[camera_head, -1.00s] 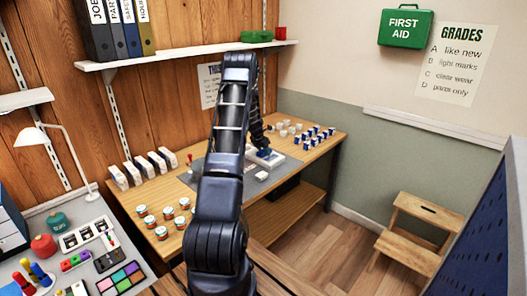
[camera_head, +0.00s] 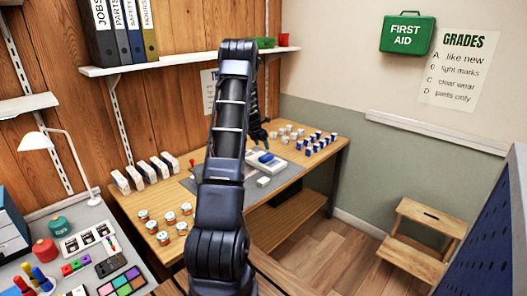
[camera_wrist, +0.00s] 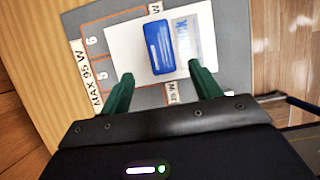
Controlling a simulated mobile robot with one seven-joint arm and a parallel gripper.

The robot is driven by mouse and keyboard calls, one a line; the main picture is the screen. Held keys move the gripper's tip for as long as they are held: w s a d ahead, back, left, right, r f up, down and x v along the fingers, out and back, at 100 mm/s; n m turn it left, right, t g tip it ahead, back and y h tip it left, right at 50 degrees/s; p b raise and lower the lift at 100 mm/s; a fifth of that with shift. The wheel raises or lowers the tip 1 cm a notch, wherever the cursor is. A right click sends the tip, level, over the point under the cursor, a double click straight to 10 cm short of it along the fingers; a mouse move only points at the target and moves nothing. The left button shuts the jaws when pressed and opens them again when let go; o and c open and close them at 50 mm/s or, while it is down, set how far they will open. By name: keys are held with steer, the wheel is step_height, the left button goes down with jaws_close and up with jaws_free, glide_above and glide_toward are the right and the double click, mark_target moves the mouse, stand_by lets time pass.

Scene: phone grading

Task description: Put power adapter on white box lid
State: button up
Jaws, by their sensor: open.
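The white box lid (camera_wrist: 124,50) lies on the grey mat, and in the head view (camera_head: 252,163) it is partly behind my arm. A blue rounded block (camera_wrist: 159,46) rests on the lid beside a pale printed label; it also shows in the head view (camera_head: 266,158). A small white block (camera_head: 263,181) sits on the mat in front of the lid. I cannot tell for sure which block is the power adapter. My gripper (camera_wrist: 161,73) is open and empty above the lid, with its green fingers either side of the blue block and apart from it.
White pieces (camera_head: 285,133) and blue-and-white pieces (camera_head: 320,140) stand in groups at the bench's right. Several round tins (camera_head: 164,238) stand at the front left, and upright white boxes (camera_head: 145,170) stand behind. A shelf (camera_head: 180,58) hangs above the bench.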

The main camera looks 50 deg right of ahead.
steer(key=shift+v, duration=1.35)
steer(key=w+a+r+m+t, duration=0.1)
steer(key=w+a+r+m, duration=0.15)
steer(key=a+r, duration=0.85)
steer(key=w+a+r+m+t, duration=0.1)
steer(key=a+r+m, duration=0.3)
steer(key=a+r, duration=0.75)
steer(key=s+a+r+m+t+y, duration=0.15)
steer(key=s+a, duration=0.25)
steer(key=a, duration=0.7)
steer(key=s+a+r+m+g, duration=0.1)
steer(key=s+a+r+m, duration=0.15)
steer(key=a, duration=0.85)
steer(key=s+a+m+t+y, duration=0.2)
steer(key=s+a+m, duration=0.5)
steer(key=s+a, duration=1.3)
steer(key=shift+s+a+f+y, duration=0.2)
steer(key=shift+s+f+y, duration=0.25)
steer(key=shift+s, duration=0.25)
